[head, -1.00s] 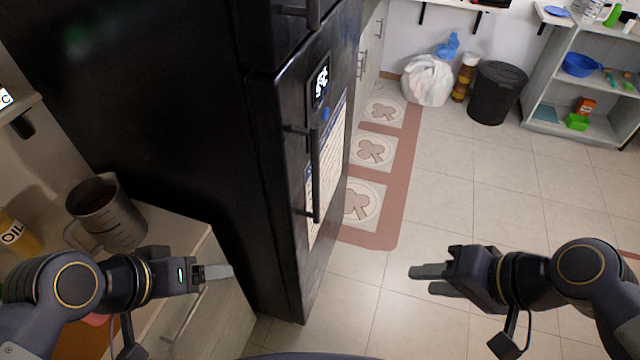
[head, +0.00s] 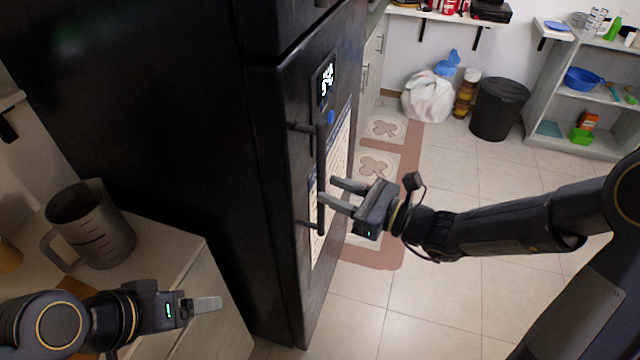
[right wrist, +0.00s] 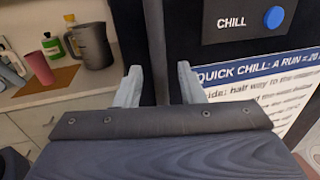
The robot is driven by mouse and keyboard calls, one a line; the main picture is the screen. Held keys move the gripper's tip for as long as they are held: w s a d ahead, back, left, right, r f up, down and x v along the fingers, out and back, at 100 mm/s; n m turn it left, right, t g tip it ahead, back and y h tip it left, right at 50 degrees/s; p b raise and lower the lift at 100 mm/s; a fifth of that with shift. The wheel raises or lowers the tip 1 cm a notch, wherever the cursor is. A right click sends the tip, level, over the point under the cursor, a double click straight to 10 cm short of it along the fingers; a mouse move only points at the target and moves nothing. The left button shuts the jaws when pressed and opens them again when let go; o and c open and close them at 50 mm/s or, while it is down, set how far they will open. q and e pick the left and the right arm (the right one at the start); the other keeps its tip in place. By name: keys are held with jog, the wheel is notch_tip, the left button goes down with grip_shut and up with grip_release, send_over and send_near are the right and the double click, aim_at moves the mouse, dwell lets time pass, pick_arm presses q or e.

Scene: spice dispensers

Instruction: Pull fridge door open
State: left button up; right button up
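The black fridge (head: 190,130) stands at left centre, its door (head: 285,190) shut. A dark vertical handle (head: 321,150) runs down the door; it also shows in the right wrist view (right wrist: 155,40). My right gripper (head: 328,190) is open at the handle's lower half. In the right wrist view the bar lines up between its two spread fingers (right wrist: 158,85), with gaps on both sides; whether the tips reach past it is unclear. My left gripper (head: 208,304) is in front of the counter at lower left, apart from the fridge; its finger gap is not visible.
A grey jug (head: 90,228) stands on the counter (head: 165,250) left of the fridge. Tiled floor (head: 450,300) is open in front of the door. A dark bin (head: 498,108), white bag (head: 428,98) and shelf unit (head: 575,100) stand at the back.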

aim_at(321, 186)
jog(key=shift+x, duration=1.8)
grip_shut()
